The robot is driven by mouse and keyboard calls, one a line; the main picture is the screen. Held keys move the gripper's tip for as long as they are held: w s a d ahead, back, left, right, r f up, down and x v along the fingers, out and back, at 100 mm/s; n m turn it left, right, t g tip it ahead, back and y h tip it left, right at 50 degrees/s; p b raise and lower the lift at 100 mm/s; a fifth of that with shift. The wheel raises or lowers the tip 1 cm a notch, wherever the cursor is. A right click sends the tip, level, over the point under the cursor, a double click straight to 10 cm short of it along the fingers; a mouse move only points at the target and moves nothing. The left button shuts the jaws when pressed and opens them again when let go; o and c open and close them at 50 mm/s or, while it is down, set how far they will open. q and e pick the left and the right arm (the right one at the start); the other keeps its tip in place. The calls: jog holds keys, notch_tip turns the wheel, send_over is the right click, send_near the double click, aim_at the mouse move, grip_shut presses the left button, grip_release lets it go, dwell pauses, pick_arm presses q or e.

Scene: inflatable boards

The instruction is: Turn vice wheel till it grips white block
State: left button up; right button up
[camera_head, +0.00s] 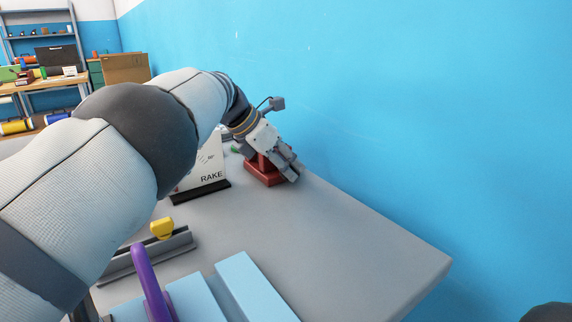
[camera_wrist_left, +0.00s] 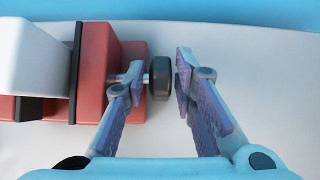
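The red vice (camera_head: 262,176) sits near the far right edge of the grey table, partly hidden by my left gripper (camera_head: 288,167). In the left wrist view the vice (camera_wrist_left: 97,55) is at left, with black jaw faces. The white block (camera_wrist_left: 35,45) is beside a black jaw face; whether it is gripped I cannot tell. The dark vice wheel (camera_wrist_left: 159,88) sits on a short metal shaft. My left gripper (camera_wrist_left: 161,66) is open, with one finger on each side of the wheel. A gap shows between the wheel and the right-hand finger. My right gripper is not in view.
A white sign reading RAKE (camera_head: 207,168) stands left of the vice. A grey rail with a yellow piece (camera_head: 162,229), a purple handle (camera_head: 150,285) and light blue boards (camera_head: 250,288) are nearer. The blue wall runs close behind the vice. The table's right side is clear.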

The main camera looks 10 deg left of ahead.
pick_arm(q)
jog(key=v, duration=1.2)
